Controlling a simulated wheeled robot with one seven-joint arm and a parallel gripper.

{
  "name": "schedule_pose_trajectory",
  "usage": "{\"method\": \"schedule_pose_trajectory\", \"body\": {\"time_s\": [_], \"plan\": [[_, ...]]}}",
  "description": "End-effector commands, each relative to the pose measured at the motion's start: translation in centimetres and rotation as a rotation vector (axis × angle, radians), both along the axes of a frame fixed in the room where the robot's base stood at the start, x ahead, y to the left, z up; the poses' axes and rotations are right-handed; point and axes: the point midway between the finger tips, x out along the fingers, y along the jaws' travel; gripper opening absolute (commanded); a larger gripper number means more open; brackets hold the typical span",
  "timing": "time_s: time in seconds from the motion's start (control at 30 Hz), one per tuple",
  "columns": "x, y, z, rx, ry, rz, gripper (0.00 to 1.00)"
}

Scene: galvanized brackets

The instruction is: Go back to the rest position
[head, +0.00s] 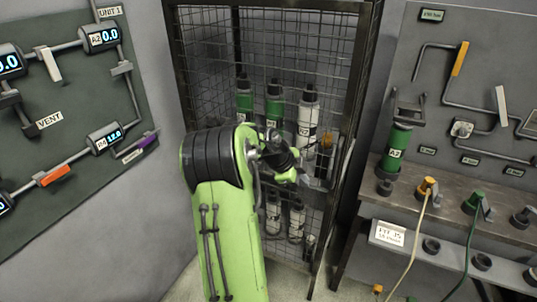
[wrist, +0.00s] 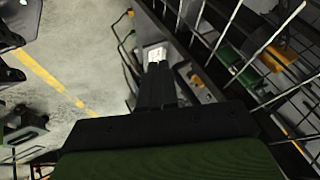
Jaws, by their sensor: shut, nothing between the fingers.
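My green arm reaches up in the middle of the head view, in front of a wire mesh cage. My gripper (wrist: 155,70) shows in the wrist view as dark fingers held together, with nothing between them. In the head view the gripper end is mostly hidden behind the arm's black and green wrist, close to the cage's right side. In the wrist view the mesh runs along the right, close to the fingers. I cannot tell whether anything touches it.
The mesh cage (head: 270,20) holds green bottles (head: 244,98) and white bottles (head: 307,115) on shelves. A bench (head: 450,190) at right carries a green cylinder (head: 396,147) and hoses. A gauge panel (head: 75,110) hangs at left. Open floor (wrist: 50,100) shows in the wrist view.

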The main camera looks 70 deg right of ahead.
Motion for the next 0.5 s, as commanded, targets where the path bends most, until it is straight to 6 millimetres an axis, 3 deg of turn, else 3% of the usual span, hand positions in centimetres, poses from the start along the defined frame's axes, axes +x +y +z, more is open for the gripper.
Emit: {"method": "schedule_pose_trajectory", "body": {"time_s": [0.37,0.43,0.5], "plan": [[0.2,0.1,0.0,0.002,-0.001,0.006,0.0],[1.5,0.7,0.7,0.017,-0.01,0.063,0.0],[4.5,2.7,2.2,0.056,-0.023,0.201,0.0]]}}
